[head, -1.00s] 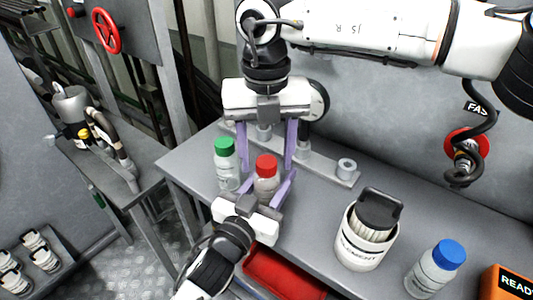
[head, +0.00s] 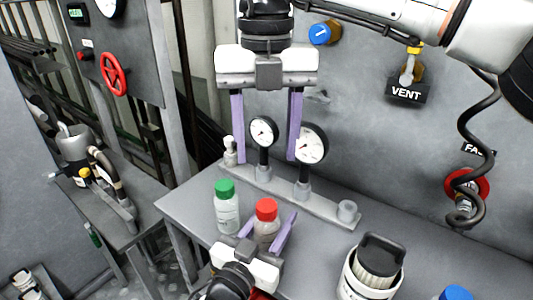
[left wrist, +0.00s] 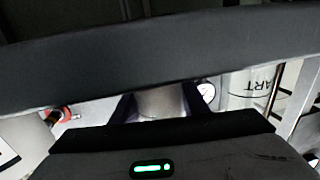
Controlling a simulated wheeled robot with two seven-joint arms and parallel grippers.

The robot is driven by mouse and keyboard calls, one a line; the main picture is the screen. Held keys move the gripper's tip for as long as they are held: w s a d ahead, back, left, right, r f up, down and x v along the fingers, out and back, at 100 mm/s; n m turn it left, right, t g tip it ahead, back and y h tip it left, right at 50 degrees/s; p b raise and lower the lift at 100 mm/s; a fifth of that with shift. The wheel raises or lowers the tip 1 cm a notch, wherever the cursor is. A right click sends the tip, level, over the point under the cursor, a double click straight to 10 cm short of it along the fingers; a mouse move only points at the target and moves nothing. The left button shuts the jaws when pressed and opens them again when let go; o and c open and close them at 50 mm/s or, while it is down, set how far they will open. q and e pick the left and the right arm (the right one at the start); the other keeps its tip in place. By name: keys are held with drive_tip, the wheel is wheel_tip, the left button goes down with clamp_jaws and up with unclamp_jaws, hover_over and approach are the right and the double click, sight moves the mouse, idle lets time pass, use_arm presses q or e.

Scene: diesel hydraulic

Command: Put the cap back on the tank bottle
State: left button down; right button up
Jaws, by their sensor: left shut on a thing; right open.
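A bottle with a red cap (head: 266,209) stands upright on the grey bench, with the cap seated on its top. My left gripper (head: 267,228) is shut around the body of this bottle, below the cap. In the left wrist view a greyish cylinder (left wrist: 160,104), probably the bottle's body, shows between dark fingers. My right gripper (head: 267,159) is open and empty, fingers pointing down, above and behind the red cap. A green-capped bottle (head: 227,210) stands just left of the held one. A blue cap (head: 456,293) shows at the bottom right edge. No label says which is the tank bottle.
Two gauges (head: 311,145) stand on a rail behind the bottles, close to my right gripper's fingers. A VENT valve (head: 410,75) is on the wall. Bare bench (head: 320,235) lies right of the held bottle.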

sight(260, 242)
use_arm(q)
drive_tip(key=c, duration=1)
unclamp_jaws()
drive_tip(key=shift+s, duration=0.1)
drive_tip(key=v, duration=1)
drive_tip(key=shift+b, duration=0.35)
